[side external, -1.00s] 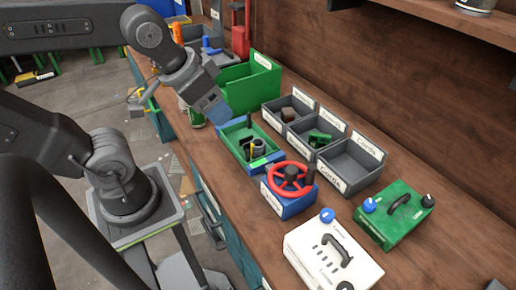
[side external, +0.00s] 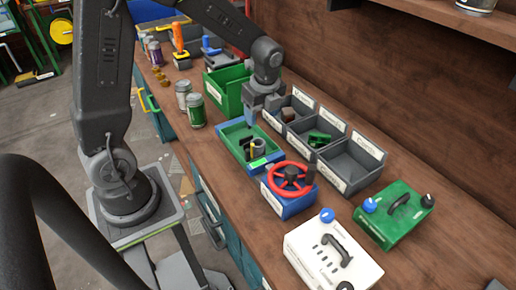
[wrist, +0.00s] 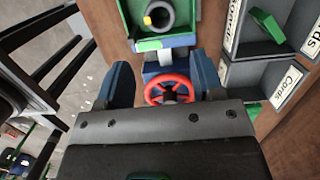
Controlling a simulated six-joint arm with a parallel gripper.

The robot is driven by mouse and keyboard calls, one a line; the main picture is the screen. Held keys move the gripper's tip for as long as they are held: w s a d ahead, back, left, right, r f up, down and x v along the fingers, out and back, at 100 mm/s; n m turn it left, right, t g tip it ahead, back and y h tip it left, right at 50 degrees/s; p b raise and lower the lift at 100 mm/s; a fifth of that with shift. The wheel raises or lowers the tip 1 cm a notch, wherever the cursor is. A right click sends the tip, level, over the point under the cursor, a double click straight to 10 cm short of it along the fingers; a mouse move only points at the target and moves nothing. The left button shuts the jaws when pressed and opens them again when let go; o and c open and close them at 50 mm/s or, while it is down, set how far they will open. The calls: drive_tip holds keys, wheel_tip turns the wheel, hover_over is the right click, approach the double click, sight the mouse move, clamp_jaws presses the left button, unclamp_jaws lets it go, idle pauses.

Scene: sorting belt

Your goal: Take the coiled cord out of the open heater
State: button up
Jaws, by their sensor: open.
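The open heater (side external: 232,143) is a blue box with a green inside, on the bench in the side view. Its green inside also shows at the top of the wrist view (wrist: 151,45). A dark ring-shaped coil, apparently the coiled cord (side external: 258,147), sits inside at its near end, with a yellow part beside it. The coil shows in the wrist view (wrist: 158,17) too. My gripper (side external: 251,122) points down over the heater's far end, open and empty. Its two blue fingers (wrist: 164,84) stand wide apart in the wrist view. Part of the heater's inside is hidden by the gripper.
A blue box with a red wheel (side external: 290,177) stands just in front of the heater. Three grey bins, the nearest labelled Cords (side external: 350,163) and empty, stand to the right. A green bin (side external: 226,92) and cans (side external: 195,110) stand behind. White (side external: 330,255) and green (side external: 398,215) boxes are nearer.

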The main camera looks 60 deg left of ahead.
sight(258, 142)
drive_tip(key=f, duration=0.4)
drive_tip(key=a+f, duration=0.1)
drive_tip(key=f, duration=0.4)
drive_tip(key=a+f, duration=0.1)
drive_tip(key=f, duration=0.4)
drive_tip(key=shift+a, duration=0.1)
drive_tip(key=shift+r, duration=0.1)
drive_tip(key=c, duration=0.7)
